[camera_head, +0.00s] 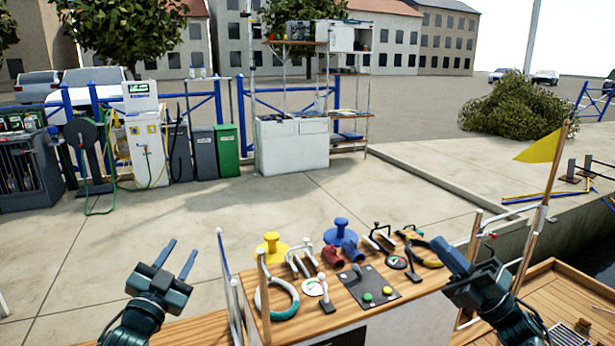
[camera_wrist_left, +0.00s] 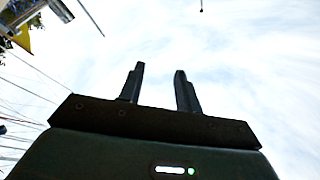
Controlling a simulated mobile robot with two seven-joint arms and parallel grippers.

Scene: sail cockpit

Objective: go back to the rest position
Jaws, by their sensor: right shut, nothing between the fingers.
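My left gripper (camera_head: 177,258) is at the lower left in the head view, left of the wooden console. Its two fingers are apart with nothing between them. In the left wrist view the left gripper (camera_wrist_left: 160,88) points up at the sky, fingers spread and empty. My right gripper (camera_head: 440,246) is at the right end of the console in the head view, close to a black and yellow ring (camera_head: 428,262). Its fingers are together and hold nothing I can see.
The wooden console (camera_head: 335,306) carries a yellow bollard (camera_head: 271,248), a blue bollard (camera_head: 341,234), a teal and white ring (camera_head: 277,300) and a dark panel (camera_head: 362,290) with buttons. A yellow flag (camera_head: 540,148) stands on a pole at right. Open pavement (camera_head: 150,220) lies beyond.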

